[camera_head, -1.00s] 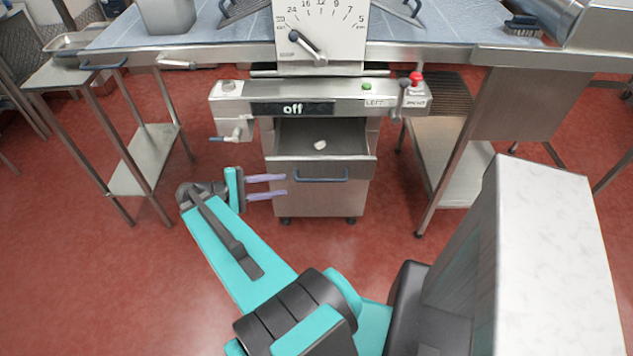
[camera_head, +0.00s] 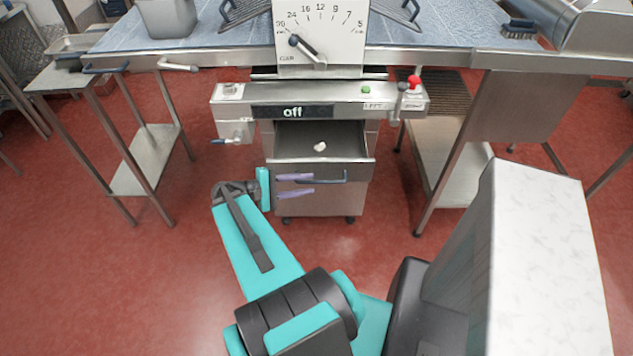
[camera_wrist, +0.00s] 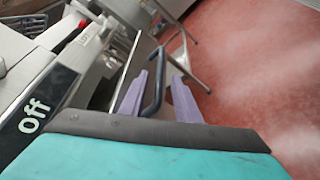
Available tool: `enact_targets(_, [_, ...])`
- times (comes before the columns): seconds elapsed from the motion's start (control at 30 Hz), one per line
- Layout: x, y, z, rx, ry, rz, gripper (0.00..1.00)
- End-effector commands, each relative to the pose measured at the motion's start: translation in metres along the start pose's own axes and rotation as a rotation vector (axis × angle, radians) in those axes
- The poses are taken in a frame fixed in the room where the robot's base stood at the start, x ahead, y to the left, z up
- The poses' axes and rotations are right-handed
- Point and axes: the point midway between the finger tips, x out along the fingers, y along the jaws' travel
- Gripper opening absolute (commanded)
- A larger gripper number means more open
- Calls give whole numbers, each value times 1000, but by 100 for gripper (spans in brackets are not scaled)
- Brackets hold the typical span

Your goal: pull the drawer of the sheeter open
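The sheeter's drawer (camera_head: 280,174) stands pulled partly out under the control panel, and its inside shows from above with a small white lump in it. Its dark bar handle (camera_head: 335,181) runs across the drawer front; the wrist view shows the handle (camera_wrist: 156,88) too. My gripper (camera_head: 313,185) is at the left part of the handle, with its two purple fingers apart. In the wrist view my gripper (camera_wrist: 160,76) has one finger on each side of the handle. I cannot tell whether either finger touches it.
The control panel (camera_head: 235,95) reading "off" sits above the drawer, with a red button (camera_head: 414,82) and a crank (camera_head: 236,137). Steel side tables (camera_head: 140,160) stand left and right. The red floor (camera_head: 120,280) is clear in front.

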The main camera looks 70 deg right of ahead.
Motion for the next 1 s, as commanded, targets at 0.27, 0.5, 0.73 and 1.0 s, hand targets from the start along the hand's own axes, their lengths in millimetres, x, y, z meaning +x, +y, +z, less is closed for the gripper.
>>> enact_targets(0.27, [30,1,0,0,-1,0,29])
enact_targets(0.5, [45,1,0,1,0,1,29])
enact_targets(0.73, [48,0,0,0,1,1,29])
enact_targets(1.0, [48,0,0,0,1,1,11])
